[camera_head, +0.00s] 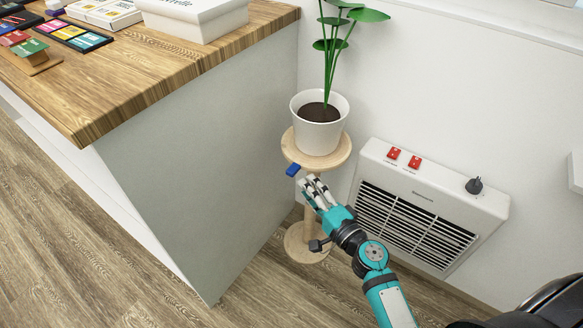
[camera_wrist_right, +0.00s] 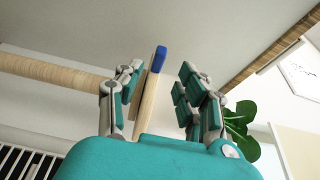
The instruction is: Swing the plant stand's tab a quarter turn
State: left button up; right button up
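The plant stand has a round wooden top (camera_head: 339,157), a post and a round foot (camera_head: 297,247). A blue tab (camera_head: 292,170) sticks out at the front left of the top's edge. A white pot (camera_head: 318,134) with a green plant (camera_head: 331,45) stands on the top. My right gripper (camera_head: 308,184) is just right of and below the tab. In the right wrist view my right gripper (camera_wrist_right: 160,82) is open. The top's edge (camera_wrist_right: 148,108) and the blue tab (camera_wrist_right: 161,58) show in the gap, nearer the left finger; contact cannot be told. My left gripper is out of view.
A wood-topped counter (camera_head: 130,82) with a grey side panel stands close left of the stand. A white wall heater (camera_head: 430,200) with red switches and a dark knob is to the right. The wall is behind; open wooden floor (camera_head: 70,240) lies in front.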

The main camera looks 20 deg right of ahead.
aim_at(292, 169)
jog(key=x, duration=0.6)
jog(key=shift+w+f, duration=0.1)
jog(key=shift+w, duration=0.2)
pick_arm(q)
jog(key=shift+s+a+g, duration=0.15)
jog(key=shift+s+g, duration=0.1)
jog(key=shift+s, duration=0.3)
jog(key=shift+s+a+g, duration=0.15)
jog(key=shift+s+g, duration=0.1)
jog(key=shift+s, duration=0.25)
pick_arm(e)
jog(key=shift+x, duration=0.75)
jog(key=shift+c, duration=0.2)
grip_shut()
